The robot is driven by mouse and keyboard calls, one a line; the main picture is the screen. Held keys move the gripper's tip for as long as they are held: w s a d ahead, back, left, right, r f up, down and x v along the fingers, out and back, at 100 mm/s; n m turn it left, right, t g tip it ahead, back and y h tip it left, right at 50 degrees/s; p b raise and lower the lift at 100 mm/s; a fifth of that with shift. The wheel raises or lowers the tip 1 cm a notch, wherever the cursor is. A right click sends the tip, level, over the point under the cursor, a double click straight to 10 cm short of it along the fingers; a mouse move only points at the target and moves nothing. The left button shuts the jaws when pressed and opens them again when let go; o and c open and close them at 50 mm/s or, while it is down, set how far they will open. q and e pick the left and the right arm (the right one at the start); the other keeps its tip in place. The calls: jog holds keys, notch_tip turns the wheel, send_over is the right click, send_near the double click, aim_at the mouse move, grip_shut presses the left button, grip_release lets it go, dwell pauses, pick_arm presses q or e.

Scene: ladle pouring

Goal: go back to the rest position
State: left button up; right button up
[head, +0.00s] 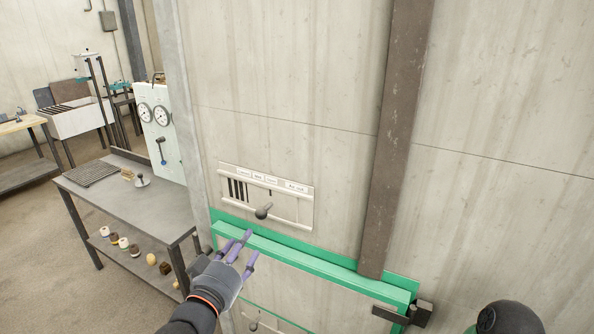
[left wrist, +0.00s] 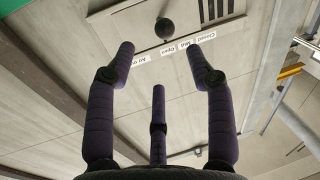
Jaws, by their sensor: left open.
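My left gripper (head: 245,248) comes in from the lower left in the head view, with its purple fingers spread and nothing between them. It is just below a wall panel (head: 299,212) with a dark knob (head: 263,211) and printed labels, in front of the green frame (head: 318,256). In the left wrist view its fingers (left wrist: 160,70) are wide apart, and the round dark knob (left wrist: 164,28) shows beyond them, apart from the fingertips. My right gripper is not in view; a dark rounded part at the lower right edge may be mine.
A grey metal table (head: 150,205) with small items on its lower shelf stands at the left. A white gauge panel (head: 160,125) stands behind it. A brown post (head: 398,130) runs down the wall. A dark latch (head: 420,312) sits at the green frame's right end. The floor at lower left is clear.

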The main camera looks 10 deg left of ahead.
pick_arm(q)
jog(key=d+f+n+g, duration=0.15)
jog(key=f+g, duration=0.25)
jog(key=f, duration=1.1)
jog(key=d+f+m+g, duration=0.15)
jog(key=f+g, duration=0.25)
jog(key=f, duration=1.1)
jog(key=s+d+f+n+g, duration=0.1)
jog(key=s+d+f+g, duration=0.2)
jog(key=s+f, duration=0.6)
jog(key=s+d+f+n+g+h, duration=0.1)
jog(key=s+d+f+g, duration=0.2)
jog(key=s+f+g, duration=0.3)
jog(key=s+f, duration=0.4)
jog(key=f, duration=0.4)
jog(key=shift+s+d+f, duration=0.15)
jog(key=shift+s+f, duration=0.1)
jog(key=shift+f, duration=0.15)
